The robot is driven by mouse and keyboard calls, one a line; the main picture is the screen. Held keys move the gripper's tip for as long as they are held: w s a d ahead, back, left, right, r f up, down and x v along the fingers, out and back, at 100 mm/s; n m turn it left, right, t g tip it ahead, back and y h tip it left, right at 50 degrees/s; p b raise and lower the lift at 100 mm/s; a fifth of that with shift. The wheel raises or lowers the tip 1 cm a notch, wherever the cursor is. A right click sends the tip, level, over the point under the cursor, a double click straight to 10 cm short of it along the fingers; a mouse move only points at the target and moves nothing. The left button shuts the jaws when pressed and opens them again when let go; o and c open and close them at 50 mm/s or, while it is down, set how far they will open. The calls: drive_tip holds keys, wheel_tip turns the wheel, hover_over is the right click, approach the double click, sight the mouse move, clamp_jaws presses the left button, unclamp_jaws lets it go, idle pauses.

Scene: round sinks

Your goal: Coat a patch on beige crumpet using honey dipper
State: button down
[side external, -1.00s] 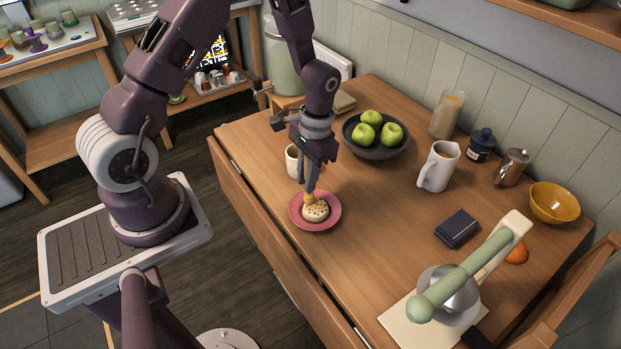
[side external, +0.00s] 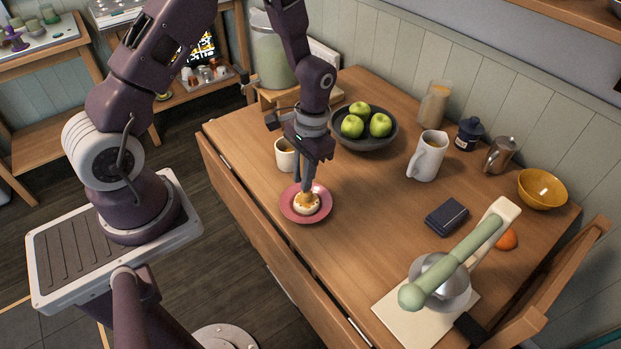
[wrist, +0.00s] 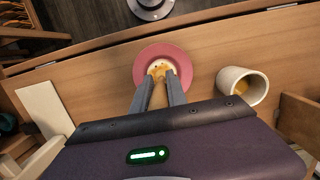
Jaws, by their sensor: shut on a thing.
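The beige crumpet (side external: 306,208) lies on a pink plate (side external: 325,209) near the table's front edge. Amber honey covers part of its top; in the wrist view the honey (wrist: 159,70) shows just beyond my fingertips. My gripper (side external: 307,186) points down over the crumpet, shut on the honey dipper (wrist: 158,97), whose handle shows between the fingers. The dipper's head is low at the crumpet's top; I cannot tell whether it touches. The fingers hide part of the crumpet in the wrist view.
A cream mug (side external: 285,156) with amber contents (wrist: 243,87) stands close to the plate. A dark bowl of green apples (side external: 388,142) is behind. A white jug (side external: 427,157), dark box (side external: 446,217) and green mixer (side external: 450,272) stand to the right. Table right of the plate is clear.

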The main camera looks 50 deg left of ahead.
drive_tip(key=d, duration=0.1)
drive_tip(key=w+d, duration=0.1)
drive_tip(key=d, duration=0.1)
wheel_tip(320, 180, up, 8)
idle(1.3)
idle(0.4)
